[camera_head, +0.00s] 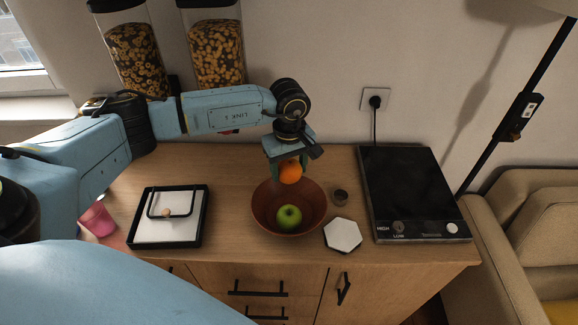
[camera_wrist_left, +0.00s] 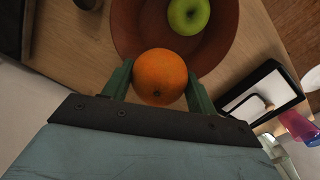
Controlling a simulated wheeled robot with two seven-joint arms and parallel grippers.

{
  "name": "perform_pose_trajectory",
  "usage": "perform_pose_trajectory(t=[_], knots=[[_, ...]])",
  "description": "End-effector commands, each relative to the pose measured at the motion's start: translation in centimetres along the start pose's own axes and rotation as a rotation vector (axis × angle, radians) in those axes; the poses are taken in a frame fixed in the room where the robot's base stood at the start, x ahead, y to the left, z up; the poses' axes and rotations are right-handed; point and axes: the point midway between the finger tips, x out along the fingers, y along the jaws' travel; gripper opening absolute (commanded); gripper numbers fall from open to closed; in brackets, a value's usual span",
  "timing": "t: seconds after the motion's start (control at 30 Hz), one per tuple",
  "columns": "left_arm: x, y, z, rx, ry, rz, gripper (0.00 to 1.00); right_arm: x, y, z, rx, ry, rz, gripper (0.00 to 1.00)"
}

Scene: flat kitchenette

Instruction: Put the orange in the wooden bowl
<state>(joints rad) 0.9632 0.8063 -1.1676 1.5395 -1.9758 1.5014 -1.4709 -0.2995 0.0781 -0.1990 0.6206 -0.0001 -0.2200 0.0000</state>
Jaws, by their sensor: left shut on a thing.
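The orange (camera_head: 291,172) is held between the fingers of my left gripper (camera_head: 288,168), above the back part of the wooden bowl (camera_head: 262,213). The reddish-brown bowl stands on the wooden counter with a green apple (camera_head: 289,217) inside it. In the left wrist view the orange (camera_wrist_left: 160,77) sits between the two green fingers, in front of the bowl (camera_wrist_left: 140,38). The apple (camera_wrist_left: 188,14) also shows there. My right gripper is not in view.
A black-framed white tray (camera_head: 170,233) stands left of the bowl, with a pink cup (camera_head: 98,219) beyond it. Two cereal dispensers (camera_head: 216,52) stand behind my arm.

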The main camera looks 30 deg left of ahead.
Motion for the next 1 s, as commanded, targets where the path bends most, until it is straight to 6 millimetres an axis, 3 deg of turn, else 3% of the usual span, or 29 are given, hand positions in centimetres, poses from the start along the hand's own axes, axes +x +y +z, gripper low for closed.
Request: perform_pose_trajectory(t=[0.37,1.0], knots=[[0.2,0.0,0.0,0.0,0.0,0.001,0.32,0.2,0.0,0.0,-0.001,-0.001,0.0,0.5],[3.4,0.0,0.0,0.0,0.0,0.0,0.32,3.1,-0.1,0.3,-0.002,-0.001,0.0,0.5]])
